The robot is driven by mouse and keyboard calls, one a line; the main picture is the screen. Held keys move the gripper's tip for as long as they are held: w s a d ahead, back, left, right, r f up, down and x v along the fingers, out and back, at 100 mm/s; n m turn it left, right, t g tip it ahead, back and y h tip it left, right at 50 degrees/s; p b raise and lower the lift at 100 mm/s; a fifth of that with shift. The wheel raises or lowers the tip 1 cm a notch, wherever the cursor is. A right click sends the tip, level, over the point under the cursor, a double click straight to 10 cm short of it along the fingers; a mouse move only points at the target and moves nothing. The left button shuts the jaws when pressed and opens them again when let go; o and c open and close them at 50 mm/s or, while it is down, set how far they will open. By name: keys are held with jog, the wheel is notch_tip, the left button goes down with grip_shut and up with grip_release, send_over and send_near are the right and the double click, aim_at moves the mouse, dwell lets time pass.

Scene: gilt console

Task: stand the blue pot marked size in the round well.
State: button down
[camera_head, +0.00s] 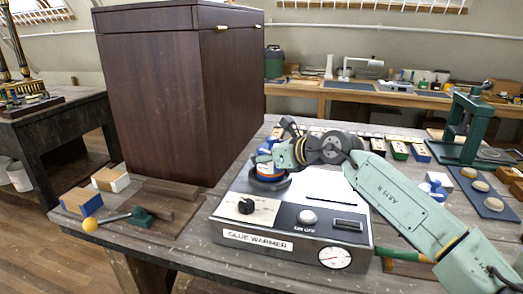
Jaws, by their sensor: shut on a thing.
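The blue pot (265,168) shows at the left end of my arm, with a pale patch on its side; I cannot read any marking. My gripper (275,148) is shut on it, and the gripper and wrist hide part of it. The glue warmer (222,226) is a grey box on the bench with a dark round well (269,184) at its back left. The pot is at the well, within or just above its dark rim; I cannot tell whether it rests on the bottom. It looks roughly upright.
A tall brown cabinet (155,95) stands behind left of the warmer. A blue-and-white item (434,190), a green press (464,125) and a dark strip with round pads (484,192) are at right.

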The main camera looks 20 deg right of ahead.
jog(key=shift+f, duration=0.15)
jog(key=shift+f+b, duration=0.25)
jog(key=shift+b, duration=0.1)
jog(key=c, duration=0.5)
grip_release()
jog(key=shift+r, duration=0.15)
jog(key=shift+s+d, duration=0.1)
jog(key=shift+s, duration=0.1)
jog(key=b+v, duration=0.3)
jog(key=v, duration=0.8)
jog(key=shift+s+r, duration=0.3)
